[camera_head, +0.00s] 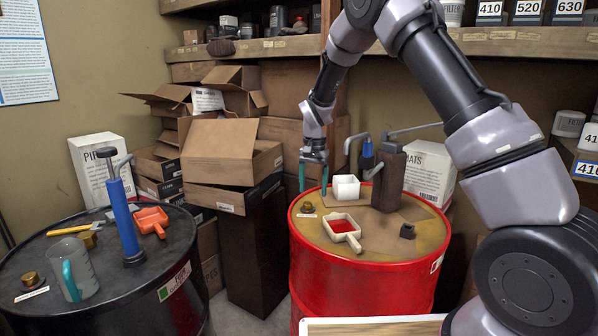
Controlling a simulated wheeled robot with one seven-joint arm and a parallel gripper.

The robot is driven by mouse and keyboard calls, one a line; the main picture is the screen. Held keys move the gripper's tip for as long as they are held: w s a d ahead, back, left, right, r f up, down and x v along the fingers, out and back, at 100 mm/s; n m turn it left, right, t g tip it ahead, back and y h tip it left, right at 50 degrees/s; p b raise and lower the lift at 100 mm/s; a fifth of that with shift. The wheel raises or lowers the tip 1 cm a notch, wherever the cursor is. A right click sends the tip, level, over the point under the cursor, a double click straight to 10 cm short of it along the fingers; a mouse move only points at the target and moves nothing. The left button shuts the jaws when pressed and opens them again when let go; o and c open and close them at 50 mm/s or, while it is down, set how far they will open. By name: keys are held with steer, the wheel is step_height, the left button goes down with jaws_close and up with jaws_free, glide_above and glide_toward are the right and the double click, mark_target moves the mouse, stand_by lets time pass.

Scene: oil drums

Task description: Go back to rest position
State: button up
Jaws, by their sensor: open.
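My gripper (313,178) hangs from my arm, pointing down, with its two teal fingertips apart and nothing between them. It is just above the far left rim of the red drum (350,285), left of a white square container (346,188). A white scoop with red contents (342,228) lies on the drum's tan top in front of the container. My arm reaches in from the right side of the view and hides part of the shelf and the back wall.
A dark drum (170,290) at left carries a blue hand pump (123,215), an orange scoop (151,221) and a clear jug (72,270). A dark pump (388,178) stands on the red drum. Cardboard boxes (218,152) are stacked behind, below a shelf (250,49).

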steer(key=s+d+r+t+y, duration=0.1)
steer(key=s+d+r, duration=0.25)
steer(key=r, duration=0.35)
steer(key=s+d+r+t, duration=0.1)
steer(key=s+d+r, duration=0.25)
steer(key=r, duration=0.35)
steer(key=s+d+r+t+y, duration=0.1)
steer(key=s+d+r, duration=0.2)
steer(key=d+r, duration=0.3)
steer(key=s+d+r+t, duration=0.2)
steer(key=s+d+r, duration=0.1)
steer(key=s, duration=0.7)
steer(key=s+d+r+t, duration=0.2)
steer(key=s+d+r, duration=0.2)
steer(key=s, duration=0.6)
steer(key=shift+s+d+r, duration=0.2)
steer(key=shift+s+r, duration=0.15)
steer(key=shift+r, duration=0.1)
